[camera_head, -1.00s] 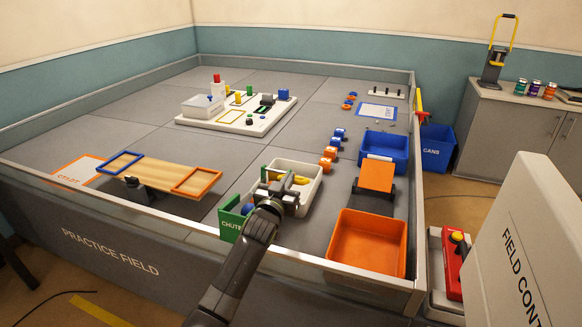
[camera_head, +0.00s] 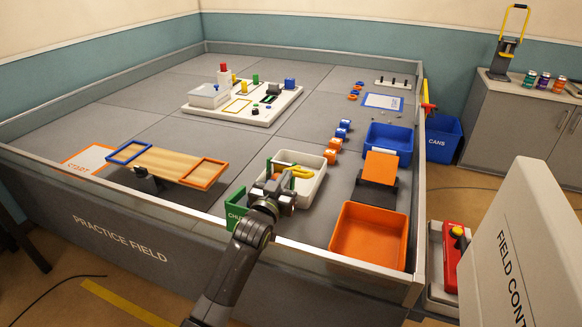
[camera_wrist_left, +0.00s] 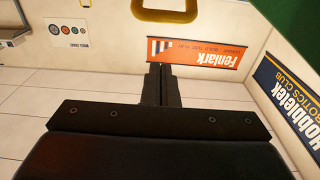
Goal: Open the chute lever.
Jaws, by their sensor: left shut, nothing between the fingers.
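The green chute (camera_head: 235,212) stands at the near edge of the field, its lettering partly hidden by my left arm. A yellow handle (camera_head: 302,172), apparently the chute lever, shows just beyond my left gripper (camera_head: 282,182). In the left wrist view the yellow loop (camera_wrist_left: 165,14) is cut off by the top edge, with a green panel (camera_wrist_left: 300,18) at the upper right. My left gripper's fingers (camera_wrist_left: 160,82) are together and empty, apart from the loop in that picture. Contact cannot be told from the head view. My right gripper is not in view.
A white bin (camera_head: 316,190) lies right behind the gripper. An orange bin (camera_head: 400,235) and an orange ramp (camera_head: 380,168) stand to the right. The field wall (camera_head: 330,260) runs along the near side. A wooden seesaw (camera_head: 165,165) is to the left.

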